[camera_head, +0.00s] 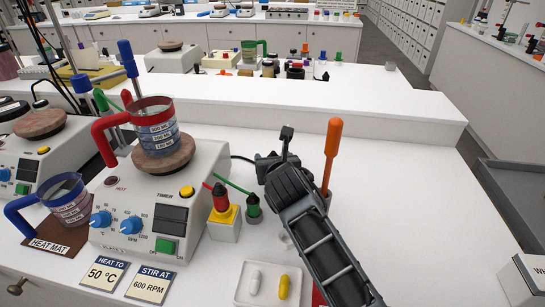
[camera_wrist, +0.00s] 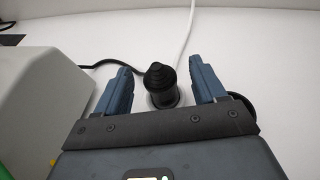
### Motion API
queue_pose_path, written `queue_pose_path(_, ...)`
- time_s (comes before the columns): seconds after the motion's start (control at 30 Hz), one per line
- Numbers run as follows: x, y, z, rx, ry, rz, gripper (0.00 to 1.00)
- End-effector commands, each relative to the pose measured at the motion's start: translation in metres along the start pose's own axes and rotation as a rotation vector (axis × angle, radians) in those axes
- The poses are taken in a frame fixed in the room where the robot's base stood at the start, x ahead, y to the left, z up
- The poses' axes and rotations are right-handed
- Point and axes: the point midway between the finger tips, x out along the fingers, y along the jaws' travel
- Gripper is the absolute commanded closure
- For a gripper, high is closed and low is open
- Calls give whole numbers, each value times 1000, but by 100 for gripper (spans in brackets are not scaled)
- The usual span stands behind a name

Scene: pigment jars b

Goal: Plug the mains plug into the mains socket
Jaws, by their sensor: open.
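My gripper (camera_head: 273,156) reaches over the white bench, right of the hotplate. In the wrist view its two blue-grey fingers (camera_wrist: 160,68) are apart. A black ribbed, cone-topped piece (camera_wrist: 160,84), which looks like the mains plug, stands between them with gaps on both sides. In the head view my gripper and arm cover much of this spot. I cannot make out the mains socket clearly in either view.
The hotplate (camera_head: 188,200) carries a red-handled beaker (camera_head: 158,128). A red and yellow stopper on a white block (camera_head: 222,224), a green stopper (camera_head: 253,206) and an orange-handled tool (camera_head: 332,150) stand close to my arm. A white tray (camera_head: 240,298) lies in front. Bench at right is clear.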

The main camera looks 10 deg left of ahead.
Motion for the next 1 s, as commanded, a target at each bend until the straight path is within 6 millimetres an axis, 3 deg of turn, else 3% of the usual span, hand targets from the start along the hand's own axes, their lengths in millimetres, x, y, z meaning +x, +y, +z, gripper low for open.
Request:
queue_pose_path(0.2, -31, 0, 0, 2, -1, 0, 30)
queue_pose_path(0.4, -49, 0, 0, 1, 0, 0, 30)
queue_pose_path(1.0, -54, 0, 1, 6, -4, 2, 30)
